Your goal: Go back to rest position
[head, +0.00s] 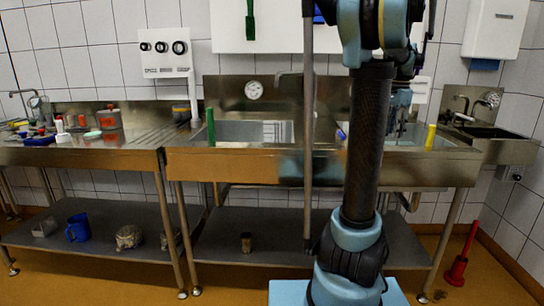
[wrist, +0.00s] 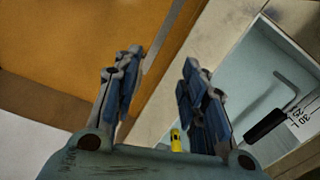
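My gripper (wrist: 160,66) shows in the wrist view with its two blue-grey fingers apart and nothing between the fingertips. It is over the metal sink unit, near the edge of a basin, with the orange floor to the left in that view. In the head view my arm rises in front of the right part of the sink bench (head: 240,163) and mostly hides the gripper. A small yellow object (wrist: 176,140) appears beyond the gripper's base in the wrist view, apart from the fingertips.
A black-handled tool (wrist: 266,126) lies in the basin. A yellow cylinder (head: 430,137) and a green one (head: 211,126) stand on the sink bench. A left table (head: 80,155) holds small items. A blue jug (head: 78,228) is on the lower shelf. A red tool (head: 460,262) stands at right.

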